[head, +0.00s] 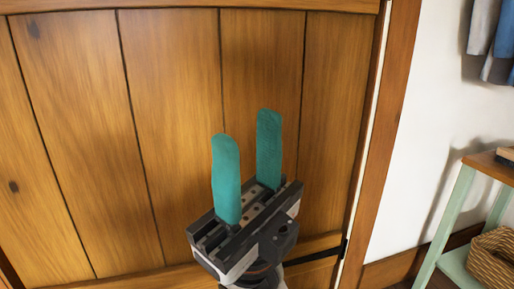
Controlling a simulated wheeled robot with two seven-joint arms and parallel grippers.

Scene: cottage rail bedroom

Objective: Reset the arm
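My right gripper (246,134) is raised in the lower middle of the head view, with its two teal fingers pointing up. The fingers are spread apart with an empty gap between them. Behind it is a wooden plank door (170,80). I cannot tell whether the gripper touches the door. My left gripper is not in the head view.
A wooden door frame (392,130) runs down right of the door, with a dark hinge or strap (341,248) low at its edge. At right, a pale green stand (452,215) holds a wicker basket (493,257). Blue and grey clothes (484,28) hang on the white wall.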

